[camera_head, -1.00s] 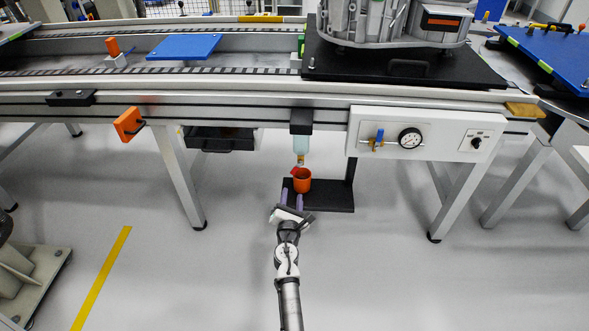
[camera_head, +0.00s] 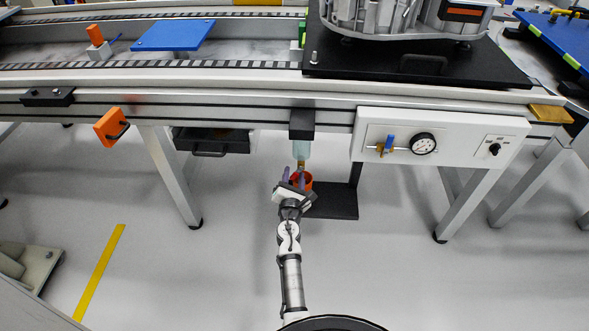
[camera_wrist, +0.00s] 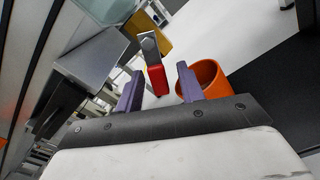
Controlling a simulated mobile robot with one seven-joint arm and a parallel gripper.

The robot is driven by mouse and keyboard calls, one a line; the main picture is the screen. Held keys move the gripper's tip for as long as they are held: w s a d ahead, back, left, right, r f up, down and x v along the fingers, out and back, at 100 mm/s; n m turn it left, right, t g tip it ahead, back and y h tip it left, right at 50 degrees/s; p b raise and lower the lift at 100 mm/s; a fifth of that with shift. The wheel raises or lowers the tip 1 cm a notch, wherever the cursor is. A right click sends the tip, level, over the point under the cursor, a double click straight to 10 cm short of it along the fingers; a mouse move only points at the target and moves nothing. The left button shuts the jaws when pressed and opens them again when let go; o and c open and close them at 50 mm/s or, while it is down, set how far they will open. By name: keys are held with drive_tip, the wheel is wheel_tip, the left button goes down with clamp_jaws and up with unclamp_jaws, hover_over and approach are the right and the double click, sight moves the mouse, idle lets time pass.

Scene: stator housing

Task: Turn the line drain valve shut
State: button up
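The drain valve hangs under a clear bowl (camera_head: 301,150) below the conveyor's front rail. In the wrist view its metal body (camera_wrist: 149,45) and red handle (camera_wrist: 157,80) show ahead of my gripper (camera_wrist: 159,86). The two purple fingers are apart, with the red handle showing in the gap between them; I cannot tell whether they touch it. In the head view my gripper (camera_head: 293,177) is just below the valve and largely hides the handle. An orange cup (camera_wrist: 207,78) stands below, beside the right finger in the wrist view.
The cup stands on a black shelf (camera_head: 335,203) with a black post. A white panel (camera_head: 460,135) to the right carries a blue-handled valve (camera_head: 389,143), a gauge (camera_head: 424,143) and a black knob (camera_head: 494,149). A drawer (camera_head: 212,140) and table leg are left. Open floor lies in front.

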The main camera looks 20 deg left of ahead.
drive_tip(key=shift+w, duration=0.2)
drive_tip(key=shift+s+r, duration=0.1)
clamp_jaws()
